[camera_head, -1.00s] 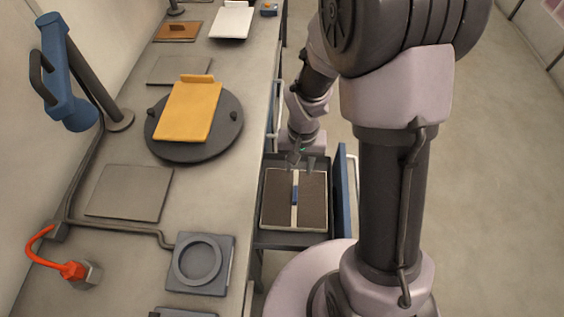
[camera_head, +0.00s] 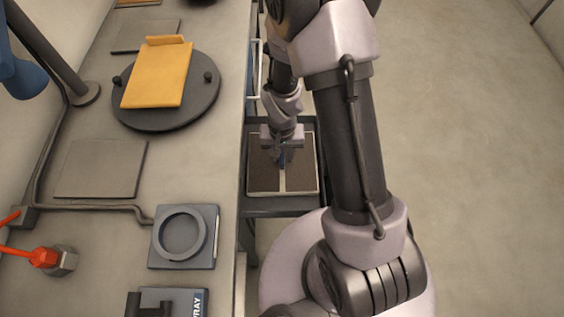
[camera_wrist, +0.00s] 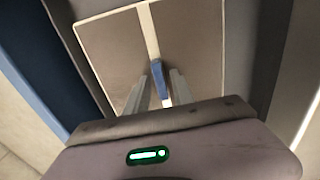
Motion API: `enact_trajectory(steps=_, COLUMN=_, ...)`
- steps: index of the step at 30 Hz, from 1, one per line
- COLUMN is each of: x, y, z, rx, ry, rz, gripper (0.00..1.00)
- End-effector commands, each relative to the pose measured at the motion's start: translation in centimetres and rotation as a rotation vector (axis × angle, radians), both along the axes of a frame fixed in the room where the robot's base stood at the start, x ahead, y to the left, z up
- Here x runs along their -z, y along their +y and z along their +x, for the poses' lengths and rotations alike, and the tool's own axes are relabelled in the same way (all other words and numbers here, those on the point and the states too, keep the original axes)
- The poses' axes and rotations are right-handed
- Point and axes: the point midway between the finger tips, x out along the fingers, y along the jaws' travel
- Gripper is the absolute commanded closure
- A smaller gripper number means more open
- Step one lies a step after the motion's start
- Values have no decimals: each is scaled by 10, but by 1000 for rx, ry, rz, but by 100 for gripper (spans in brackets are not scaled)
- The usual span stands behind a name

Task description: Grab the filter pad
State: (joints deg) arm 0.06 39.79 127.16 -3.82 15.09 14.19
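The filter pad (camera_head: 301,179) is a flat brown square with a pale rim, a pale strip across its middle and a small blue tab. It lies in the open drawer (camera_head: 285,206) beside the counter. It also shows in the wrist view (camera_wrist: 198,45), with the blue tab (camera_wrist: 160,82) near the middle. My gripper (camera_head: 283,159) is over the pad, pointing down. In the wrist view my gripper (camera_wrist: 158,75) is open, with one finger on each side of the blue tab and small gaps. My gripper partly hides the tab in the head view.
The counter (camera_head: 95,225) runs along the left. It carries a round dark turntable (camera_head: 205,105) with a yellow board (camera_head: 160,75), a grey plate (camera_head: 100,168), a ring fixture (camera_head: 182,238) and a red hooked fitting (camera_head: 42,257). The floor (camera_head: 470,150) on the right is clear.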

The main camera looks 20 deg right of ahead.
Motion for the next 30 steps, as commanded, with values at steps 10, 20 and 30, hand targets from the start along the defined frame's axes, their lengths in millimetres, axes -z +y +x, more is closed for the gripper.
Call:
enact_trajectory(steps=10, x=0, y=0, z=0, rx=0, ry=0, rz=0, gripper=100)
enact_trajectory(steps=20, x=0, y=0, z=0, rx=0, ry=0, rz=0, gripper=100)
enact_trajectory(steps=30, x=0, y=0, z=0, rx=0, ry=0, rz=0, gripper=100)
